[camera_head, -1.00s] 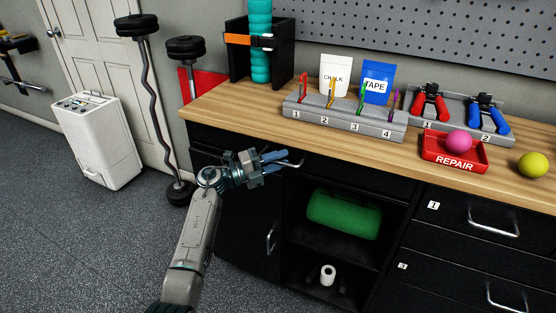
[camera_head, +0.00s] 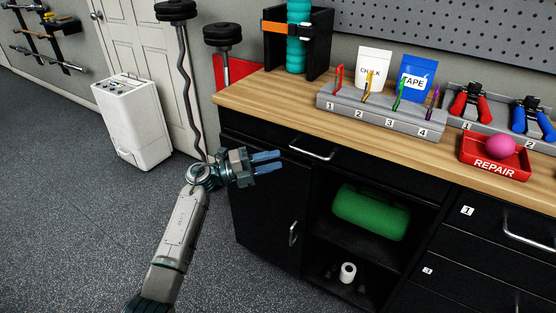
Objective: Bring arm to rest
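My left arm comes in from the lower left. Its gripper (camera_head: 267,162) is in front of the black cabinet (camera_head: 262,209), left of and a little below the top drawer's handle (camera_head: 312,149). Its two blue fingers point right with a narrow gap between them, and nothing shows in the gap. The gripper looks clear of the handle. My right arm and gripper are not in view.
The wooden worktop (camera_head: 280,106) holds a grey numbered rack (camera_head: 378,115) and a red repair tray (camera_head: 497,170) with a pink ball (camera_head: 500,147). A white wheeled unit (camera_head: 133,122) and barbells (camera_head: 184,70) stand left. The floor (camera_head: 80,220) at lower left is clear.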

